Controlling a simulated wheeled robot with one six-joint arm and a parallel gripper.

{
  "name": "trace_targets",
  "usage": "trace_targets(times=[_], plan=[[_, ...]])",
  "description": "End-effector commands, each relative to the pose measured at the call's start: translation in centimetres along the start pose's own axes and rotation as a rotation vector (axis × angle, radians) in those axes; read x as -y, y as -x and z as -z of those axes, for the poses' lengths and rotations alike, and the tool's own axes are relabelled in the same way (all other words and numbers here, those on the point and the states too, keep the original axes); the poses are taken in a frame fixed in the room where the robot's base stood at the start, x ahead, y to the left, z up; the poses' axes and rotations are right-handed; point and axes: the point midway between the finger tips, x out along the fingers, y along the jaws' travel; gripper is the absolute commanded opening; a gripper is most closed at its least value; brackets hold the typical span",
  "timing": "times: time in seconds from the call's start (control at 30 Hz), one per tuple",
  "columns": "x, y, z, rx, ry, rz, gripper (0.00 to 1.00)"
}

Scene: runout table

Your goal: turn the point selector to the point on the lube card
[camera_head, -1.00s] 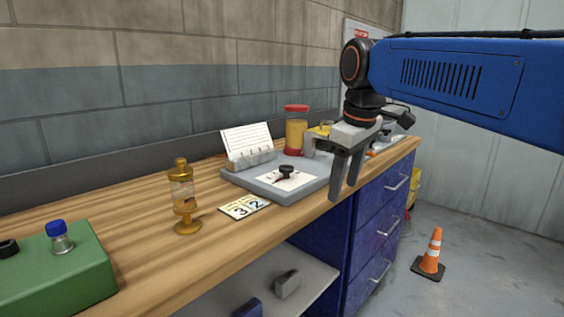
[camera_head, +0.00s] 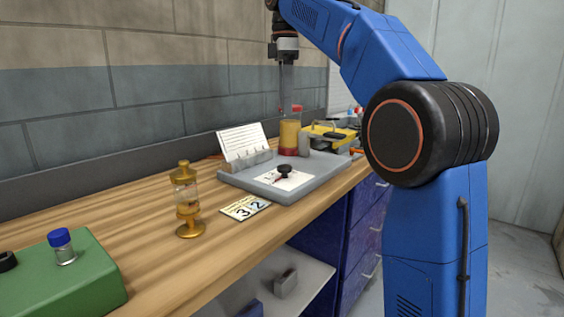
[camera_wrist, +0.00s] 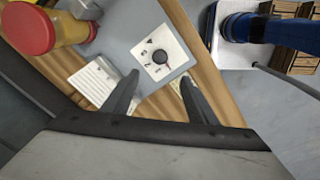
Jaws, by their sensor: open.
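The point selector is a black knob (camera_head: 284,171) with a red pointer on a white dial plate, set on a grey panel. A card (camera_head: 245,207) with the figures 3 and 2 lies on the bench in front of the panel. A lined white card (camera_head: 242,143) leans in a stand behind the dial; its text is unreadable. My gripper (camera_wrist: 160,77) is open and empty, fingers pointing down, above the panel and apart from the knob.
A red-lidded yellow jar (camera_head: 289,137) stands at the panel's back edge, with a yellow box (camera_head: 328,133) to its right. A brass oiler (camera_head: 187,200) and a green block (camera_head: 60,275) stand at left. The bench (camera_head: 140,195) between is clear.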

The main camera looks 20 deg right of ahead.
Motion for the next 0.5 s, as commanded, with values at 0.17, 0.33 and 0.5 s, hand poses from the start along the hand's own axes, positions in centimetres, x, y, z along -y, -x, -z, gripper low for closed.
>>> trace_targets(times=[0.17, 0.33, 0.5], plan=[[-0.1, -0.5, 0.1, 0.001, 0.011, 0.005, 0.53], [-0.1, -2.4, 0.1, 0.003, 0.009, 0.01, 0.53], [0.0, -5.2, 0.1, 0.003, 0.009, 0.011, 0.53]])
